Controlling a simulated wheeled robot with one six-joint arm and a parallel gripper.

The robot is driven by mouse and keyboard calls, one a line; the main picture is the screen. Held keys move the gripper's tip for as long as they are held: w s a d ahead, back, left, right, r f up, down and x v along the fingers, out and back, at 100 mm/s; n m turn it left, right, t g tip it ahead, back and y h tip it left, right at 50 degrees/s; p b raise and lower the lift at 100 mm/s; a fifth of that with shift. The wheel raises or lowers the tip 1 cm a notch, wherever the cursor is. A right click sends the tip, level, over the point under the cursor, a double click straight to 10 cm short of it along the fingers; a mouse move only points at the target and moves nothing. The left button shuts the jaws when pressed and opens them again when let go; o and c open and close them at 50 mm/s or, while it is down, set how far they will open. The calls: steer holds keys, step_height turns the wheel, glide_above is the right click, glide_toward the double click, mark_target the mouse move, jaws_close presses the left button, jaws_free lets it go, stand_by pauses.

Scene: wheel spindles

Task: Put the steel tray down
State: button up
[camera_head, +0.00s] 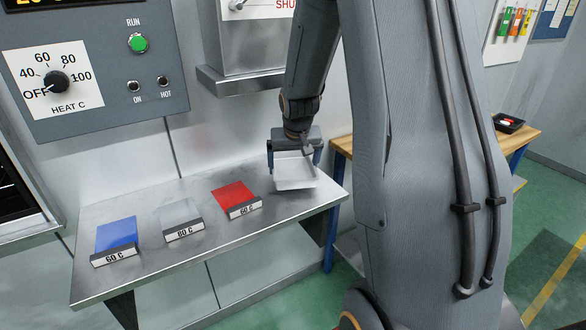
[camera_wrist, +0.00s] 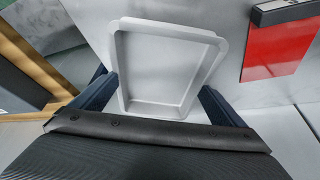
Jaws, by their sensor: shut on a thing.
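The steel tray (camera_head: 295,173) is a light grey, shallow, empty rectangular pan. It is at the right end of the steel shelf (camera_head: 160,262), to the right of the red patch. My gripper (camera_head: 294,155) is above its back edge, shut on the tray. In the wrist view the tray (camera_wrist: 165,68) lies between the two dark fingers, with its near edge between them. I cannot tell whether its bottom touches the shelf.
Blue (camera_head: 117,234), grey (camera_head: 179,217) and red (camera_head: 234,198) patches with temperature labels lie on the shelf. A control panel (camera_head: 90,70) is on the wall behind. A wooden-topped bench (camera_head: 515,138) with a black tray (camera_head: 508,123) stands right.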

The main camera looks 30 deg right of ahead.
steer(key=shift+f, duration=0.8)
steer(key=shift+w+f+p, duration=0.2)
steer(key=shift+f+p, duration=0.1)
steer(key=shift+p, duration=0.15)
steer(key=shift+f, duration=0.1)
steer(key=o, duration=0.8)
